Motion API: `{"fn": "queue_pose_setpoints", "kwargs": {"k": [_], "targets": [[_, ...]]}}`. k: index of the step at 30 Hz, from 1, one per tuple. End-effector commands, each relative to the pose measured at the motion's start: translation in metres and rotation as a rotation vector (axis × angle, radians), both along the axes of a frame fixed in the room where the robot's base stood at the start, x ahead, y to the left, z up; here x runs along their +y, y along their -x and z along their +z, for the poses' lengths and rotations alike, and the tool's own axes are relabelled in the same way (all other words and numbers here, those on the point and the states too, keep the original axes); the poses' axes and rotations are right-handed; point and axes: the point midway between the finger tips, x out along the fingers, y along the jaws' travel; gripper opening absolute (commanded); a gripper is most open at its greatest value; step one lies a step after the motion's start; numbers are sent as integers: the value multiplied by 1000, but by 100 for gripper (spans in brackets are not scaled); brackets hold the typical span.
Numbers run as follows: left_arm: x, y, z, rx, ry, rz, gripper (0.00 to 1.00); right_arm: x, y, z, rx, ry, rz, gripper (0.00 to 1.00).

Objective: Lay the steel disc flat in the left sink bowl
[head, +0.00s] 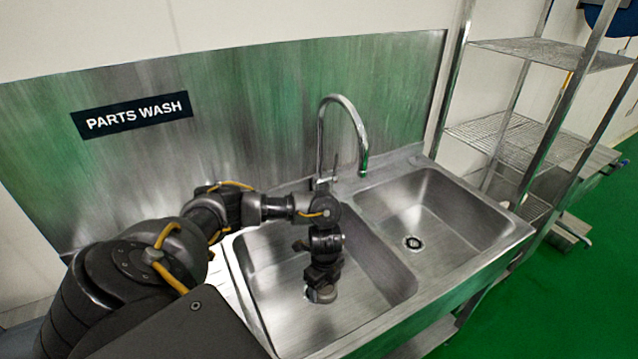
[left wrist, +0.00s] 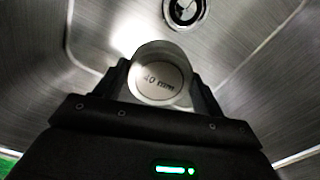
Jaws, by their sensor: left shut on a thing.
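The steel disc (left wrist: 160,80) is a short, shiny round piece with "40 mm" marked on its face. My left gripper (head: 322,284) reaches down into the left sink bowl (head: 272,308), its fingers pointing at the bowl floor. In the left wrist view my left gripper (left wrist: 162,82) is shut on the disc, with one finger on each side, and the marked face turned to the camera. In the head view the disc is mostly hidden by the gripper. I cannot tell whether it touches the bowl floor. My right gripper is not in view.
A drain (left wrist: 185,10) lies just beyond the disc in the left wrist view. The right sink bowl (head: 450,205) is empty, with its own drain (head: 412,243). A curved faucet (head: 350,110) stands behind the bowls. A wire shelf rack (head: 515,140) stands at the right.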

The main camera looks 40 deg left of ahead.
Motion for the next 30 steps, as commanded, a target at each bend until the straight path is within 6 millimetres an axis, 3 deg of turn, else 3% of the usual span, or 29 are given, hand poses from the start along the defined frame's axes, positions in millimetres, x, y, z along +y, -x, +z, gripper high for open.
{"fn": "queue_pose_setpoints", "kwargs": {"k": [3, 7, 12, 17, 21, 30], "targets": [[15, 10, -10, 1, 2, -37, 29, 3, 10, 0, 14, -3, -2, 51], [22, 14, -14, -1, 2, -62, 29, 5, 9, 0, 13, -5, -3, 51], [23, 15, -19, -2, 3, -69, 29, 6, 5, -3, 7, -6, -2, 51], [22, 16, -49, 3, 5, -66, 29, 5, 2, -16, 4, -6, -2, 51], [23, 15, -68, 1, 3, -66, 29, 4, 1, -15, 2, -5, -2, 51], [22, 15, -82, 0, 4, -69, 29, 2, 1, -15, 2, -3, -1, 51]]}}
